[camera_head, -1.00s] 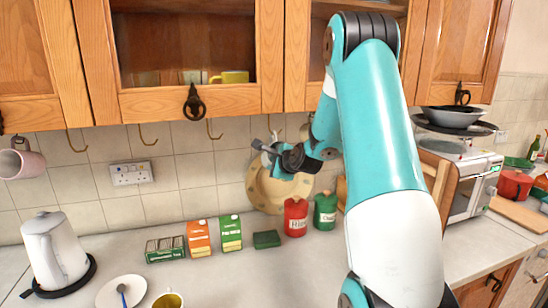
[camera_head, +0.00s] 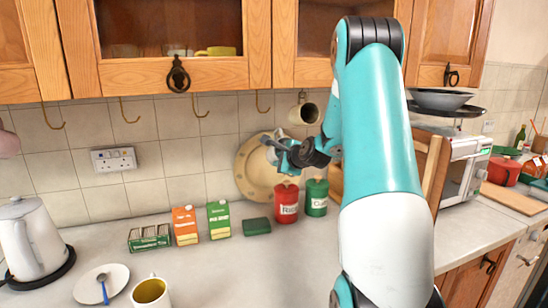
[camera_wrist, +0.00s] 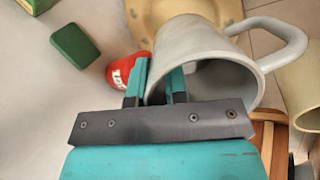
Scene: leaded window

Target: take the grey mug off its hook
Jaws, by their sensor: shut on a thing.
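The grey mug (camera_wrist: 190,45) is held by its rim in the wrist view, tilted with its mouth towards me. One finger of my gripper (camera_wrist: 157,82) is inside the mouth, the other outside against the wall. The handle (camera_wrist: 290,40) points to the upper right with no hook in it. In the head view my gripper (camera_head: 278,147) is below the cabinets, and the mug (camera_head: 272,154) shows only partly beside it. A bare brass hook (camera_head: 262,103) hangs above it.
A cream mug (camera_head: 304,112) hangs just right, close to my arm. A round board (camera_head: 247,178) leans on the tiles behind. Red (camera_head: 287,205) and green (camera_head: 316,199) canisters stand below.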

